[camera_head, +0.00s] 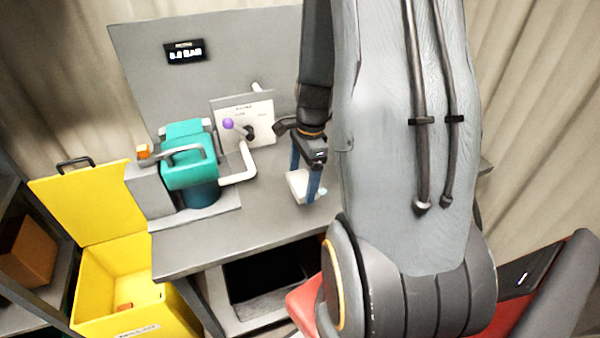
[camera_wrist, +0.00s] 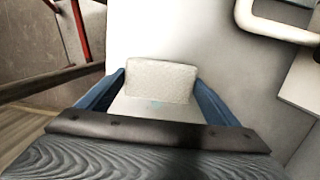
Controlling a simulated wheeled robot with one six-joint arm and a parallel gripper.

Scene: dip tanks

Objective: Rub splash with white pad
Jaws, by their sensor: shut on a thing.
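The white pad (camera_head: 299,187) is a pale textured block low over the grey bench top. My gripper (camera_head: 303,184) is shut on it, with one blue finger at each side. In the wrist view the pad (camera_wrist: 161,80) sits between the fingertips. In the head view a teal patch (camera_head: 322,191) shows just right of the finger. I cannot tell whether the pad touches the bench.
A teal tank unit (camera_head: 188,165) with a pale pipe (camera_head: 243,165) stands left on the bench (camera_head: 215,250). Behind is a panel (camera_head: 262,117) with a purple knob (camera_head: 228,123). An open yellow bin (camera_head: 130,285) stands at the lower left. Bench around the pad is mostly clear.

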